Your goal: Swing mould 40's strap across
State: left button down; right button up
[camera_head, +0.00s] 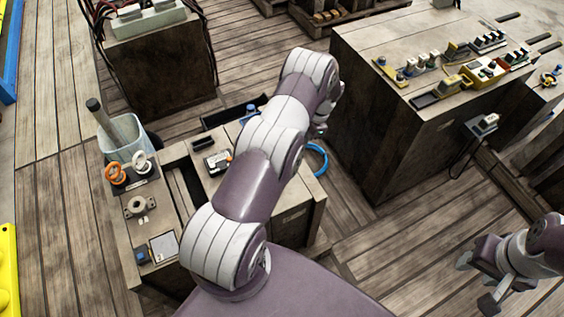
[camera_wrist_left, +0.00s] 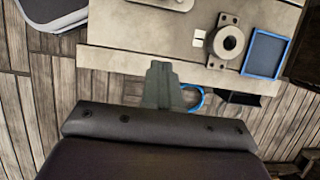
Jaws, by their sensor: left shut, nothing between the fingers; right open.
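I cannot read a number 40 on any part, so I cannot tell which piece is that mould or its strap. Several small moulds or fixtures on yellow and dark bases (camera_head: 440,75) stand on the large dark cabinet at the right. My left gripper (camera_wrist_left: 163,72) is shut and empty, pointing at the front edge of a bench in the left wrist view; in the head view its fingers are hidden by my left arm. My right gripper (camera_head: 482,284) is open and empty at the lower right, over the floor, away from the cabinet.
A small device (camera_head: 217,161) sits beside my arm. A blue loop (camera_head: 318,160) hangs at the bench edge. Floor before the cabinet is clear.

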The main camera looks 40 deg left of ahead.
pick_arm(q)
jog(key=b+x, duration=0.4)
jog(key=b, duration=0.1)
jog(key=shift+w+f+b, duration=0.1)
jog(key=shift+b, duration=0.25)
jog(key=x, duration=0.5)
jog(key=shift+p, duration=0.3)
jog(key=s, duration=0.1)
jog(key=s+a+p, duration=0.1)
jog(key=s, duration=0.1)
jog(key=shift+a+f, duration=0.25)
jog(key=shift+a, duration=0.05)
jog(key=shift+s+a, duration=0.2)
jog(key=shift+s, duration=0.25)
jog(key=shift+f, duration=0.1)
